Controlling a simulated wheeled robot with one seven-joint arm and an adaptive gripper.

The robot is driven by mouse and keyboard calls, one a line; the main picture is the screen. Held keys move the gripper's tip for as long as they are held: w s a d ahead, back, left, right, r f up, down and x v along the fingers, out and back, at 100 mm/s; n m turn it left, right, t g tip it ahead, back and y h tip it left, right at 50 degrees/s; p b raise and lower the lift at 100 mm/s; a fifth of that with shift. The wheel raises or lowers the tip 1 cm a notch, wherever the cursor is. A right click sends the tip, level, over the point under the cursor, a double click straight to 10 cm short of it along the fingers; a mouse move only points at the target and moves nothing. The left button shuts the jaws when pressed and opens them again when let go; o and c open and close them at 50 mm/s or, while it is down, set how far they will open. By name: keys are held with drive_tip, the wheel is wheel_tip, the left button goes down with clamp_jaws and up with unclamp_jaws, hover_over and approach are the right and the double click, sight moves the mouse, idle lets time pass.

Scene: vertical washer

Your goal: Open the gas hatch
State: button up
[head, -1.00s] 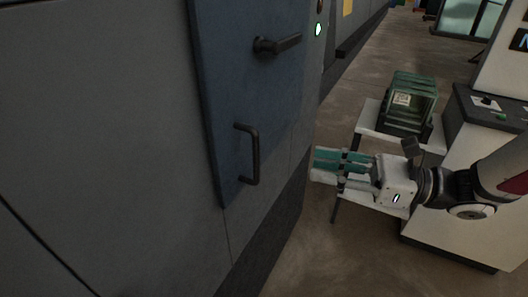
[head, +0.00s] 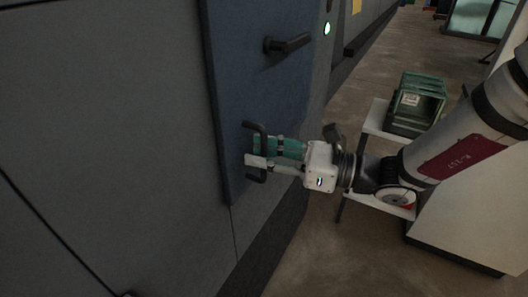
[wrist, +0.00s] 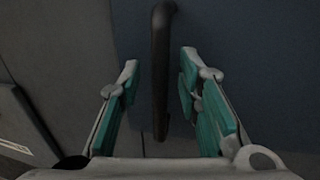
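The blue-grey hatch door (head: 235,80) is set in the grey machine wall and looks shut. A dark lever handle (head: 288,43) is on its upper part. A dark D-shaped pull handle (head: 256,125) is lower down. My gripper (head: 254,153) is at this pull handle, its fingers reaching in from the right. In the wrist view, the pull handle's bar (wrist: 160,70) runs between the two open fingers of my gripper (wrist: 160,62). A gap shows on each side of the bar. In the head view my fingers hide part of the bar.
A green crate (head: 415,105) stands on a small white table (head: 377,118) to the right. A white cabinet (head: 465,225) is behind my arm. Brown floor (head: 385,60) is open between wall and table.

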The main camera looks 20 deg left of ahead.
clamp_jaws()
drive_tip(key=shift+d, duration=0.15)
